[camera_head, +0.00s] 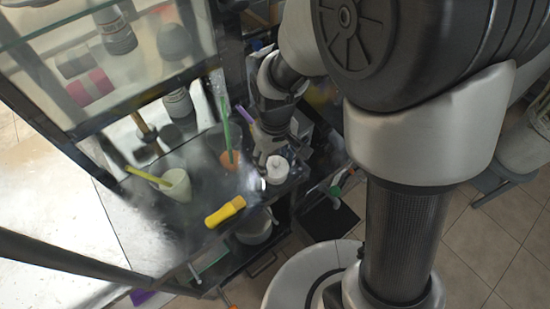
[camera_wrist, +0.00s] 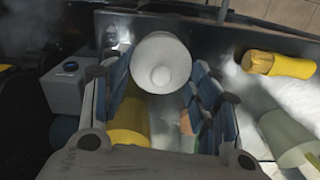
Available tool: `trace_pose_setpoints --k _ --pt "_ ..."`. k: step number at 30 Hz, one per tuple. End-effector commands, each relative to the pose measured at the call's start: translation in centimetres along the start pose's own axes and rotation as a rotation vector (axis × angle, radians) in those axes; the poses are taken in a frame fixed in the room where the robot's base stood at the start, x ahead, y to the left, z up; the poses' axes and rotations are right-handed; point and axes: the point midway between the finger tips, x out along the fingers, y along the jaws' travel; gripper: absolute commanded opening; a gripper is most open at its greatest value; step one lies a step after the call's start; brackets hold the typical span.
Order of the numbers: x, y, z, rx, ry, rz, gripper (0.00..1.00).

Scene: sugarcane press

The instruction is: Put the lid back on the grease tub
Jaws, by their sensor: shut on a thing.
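A white round piece with a small knob (camera_wrist: 160,62) sits between my gripper's fingertips in the wrist view. It looks like the grease tub's lid. In the head view a small white tub-like shape (camera_head: 277,171) with a narrower top is at the counter's front right, right under my gripper (camera_head: 270,158). My gripper (camera_wrist: 158,70) is shut on the white lid, with a finger on each side. I cannot tell lid from tub clearly, nor whether the lid touches the tub's rim.
A yellow object (camera_head: 225,211) lies near the counter's front edge (camera_head: 190,262). A glass panel (camera_head: 100,60) rises behind.

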Motion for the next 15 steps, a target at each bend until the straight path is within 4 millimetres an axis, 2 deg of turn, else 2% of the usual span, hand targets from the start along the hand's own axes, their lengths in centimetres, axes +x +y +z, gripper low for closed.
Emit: trace_pose_setpoints --k 2,3,12,15 --pt "0.0 0.0 0.0 0.0 0.0 0.0 0.46" --pt "0.0 0.0 0.0 0.0 0.0 0.0 0.57" --pt "-0.01 0.0 -0.01 0.0 0.0 0.0 0.78" --pt "-0.01 0.0 -0.01 0.0 0.0 0.0 0.79"
